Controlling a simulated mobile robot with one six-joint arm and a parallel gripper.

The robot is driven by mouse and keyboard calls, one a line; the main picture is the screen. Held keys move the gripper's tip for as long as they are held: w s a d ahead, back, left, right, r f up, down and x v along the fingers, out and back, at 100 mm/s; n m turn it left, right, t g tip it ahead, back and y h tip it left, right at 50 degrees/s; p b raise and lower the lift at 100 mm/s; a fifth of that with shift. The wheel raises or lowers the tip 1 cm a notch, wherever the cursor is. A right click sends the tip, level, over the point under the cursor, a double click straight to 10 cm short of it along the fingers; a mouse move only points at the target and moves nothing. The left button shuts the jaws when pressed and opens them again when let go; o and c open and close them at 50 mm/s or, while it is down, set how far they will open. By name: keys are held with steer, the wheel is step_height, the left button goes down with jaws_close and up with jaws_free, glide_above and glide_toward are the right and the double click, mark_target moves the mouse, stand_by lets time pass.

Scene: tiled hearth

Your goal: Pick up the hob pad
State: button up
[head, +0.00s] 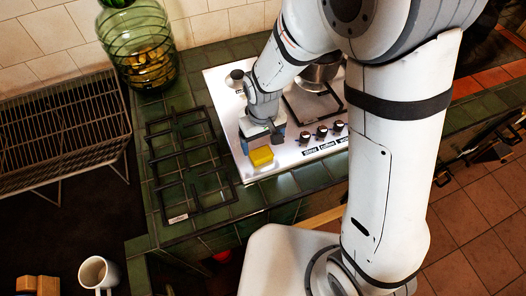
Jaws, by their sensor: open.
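A small yellow block (262,157), which looks like the hob pad, lies on the white hob (297,176) near its front left corner. My gripper (264,137) is open and just behind the yellow block in the picture, low over the hob. The fingertips are small and partly hidden, so I cannot tell whether they touch the block.
A black pan grate (188,195) lies on the green tiles left of the hob. A pot (322,72) stands at the back of the hob, with knobs (322,132) along its front. A green glass jar (140,50), a wire rack (60,125) and a white mug (97,272) are at left.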

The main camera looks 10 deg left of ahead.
mark_target(261, 151)
steer(key=shift+w+a+f+p, duration=0.2)
steer(key=shift+f+p, duration=0.1)
steer(key=shift+f, duration=1.2)
steer(key=shift+w+a+f+p, duration=0.15)
steer(key=shift+f+p, duration=0.15)
steer(key=shift+f, duration=1.2)
steer(key=shift+s, duration=0.1)
steer(key=shift+c, duration=0.6)
steer(key=c, duration=0.9)
